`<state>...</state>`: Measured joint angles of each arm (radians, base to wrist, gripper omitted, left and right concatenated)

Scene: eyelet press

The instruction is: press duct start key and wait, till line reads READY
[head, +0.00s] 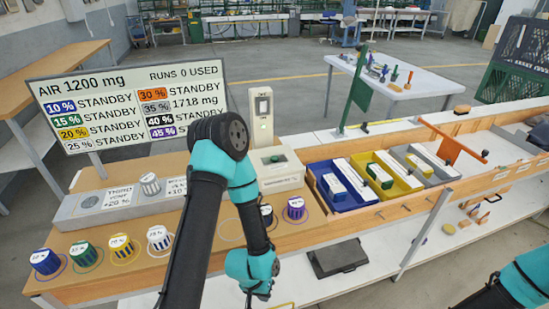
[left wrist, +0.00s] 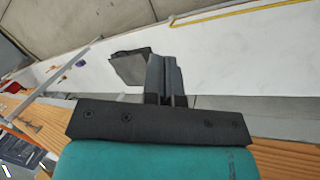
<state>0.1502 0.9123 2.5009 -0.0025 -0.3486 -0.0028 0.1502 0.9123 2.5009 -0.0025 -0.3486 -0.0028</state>
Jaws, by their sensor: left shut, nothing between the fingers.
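The status board (head: 140,104) reads AIR 1200 mg and RUNS 0 USED. Its lines read STANDBY, except one by the grey 35 % tag that reads 1718 mg; the lowest right line is partly hidden by my arm. A pale box with a dark green key (head: 278,158) stands on the bench just right of my left arm, below an upright white unit (head: 263,108). My left gripper (head: 262,294) hangs low at the bench's front, well away from the key. Its fingers are together and empty in the left wrist view (left wrist: 164,60). My right gripper is out of view.
Several coloured cups, such as the blue one (head: 45,262) and the purple one (head: 296,207), stand along the bench. A grey labelled block (head: 118,200) lies behind them. Blue, yellow and grey bins (head: 345,203) are to the right. A dark slab (head: 338,258) lies on the lower shelf.

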